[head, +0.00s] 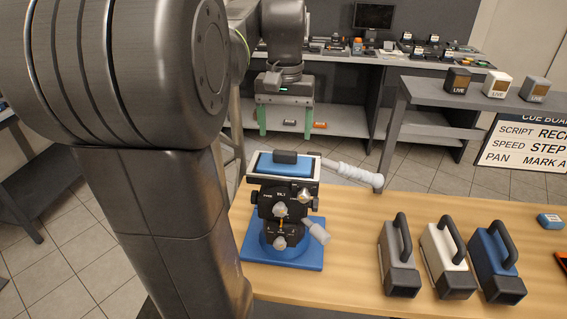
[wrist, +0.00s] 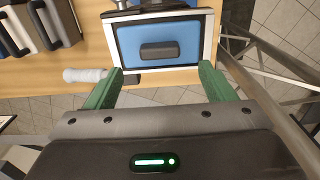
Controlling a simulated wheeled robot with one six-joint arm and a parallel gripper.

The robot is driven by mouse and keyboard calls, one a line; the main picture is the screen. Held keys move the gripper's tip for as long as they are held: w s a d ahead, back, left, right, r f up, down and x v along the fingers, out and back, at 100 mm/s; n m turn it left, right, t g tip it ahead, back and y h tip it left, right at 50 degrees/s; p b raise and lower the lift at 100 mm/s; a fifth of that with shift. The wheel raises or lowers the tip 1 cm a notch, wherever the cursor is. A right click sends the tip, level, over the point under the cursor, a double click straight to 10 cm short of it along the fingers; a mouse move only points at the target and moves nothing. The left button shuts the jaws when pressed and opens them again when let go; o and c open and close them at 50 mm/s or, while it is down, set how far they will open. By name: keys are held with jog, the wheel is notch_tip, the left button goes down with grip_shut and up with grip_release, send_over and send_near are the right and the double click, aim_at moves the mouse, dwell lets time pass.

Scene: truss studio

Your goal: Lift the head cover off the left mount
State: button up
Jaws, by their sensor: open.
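The left mount (head: 283,205) is a black camera head on a blue base plate at the near left of the wooden table. Its head cover (head: 266,165) is a blue panel with a dark raised grip (head: 285,157), framed by a pale rim on top of the mount. In the wrist view the blue cover (wrist: 190,37) and its dark grip (wrist: 166,50) lie beyond my fingertips. My gripper (wrist: 160,80), with green fingers, is open and empty. In the head view my gripper (head: 286,118) hangs above and behind the mount, apart from it.
A white-gripped pan handle (head: 352,174) sticks out right from the mount. Grey (head: 398,262), white (head: 447,258) and blue (head: 495,262) cases with black handles stand on the table to the right. A shelf (head: 440,97) with three small LIVE boxes stands behind. Table between mount and cases is clear.

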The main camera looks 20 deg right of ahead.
aim_at(285, 152)
jog(key=shift+s+f, duration=0.1)
jog(key=shift+f, duration=3.05)
jog(key=shift+c, duration=0.5)
jog(key=c, duration=1)
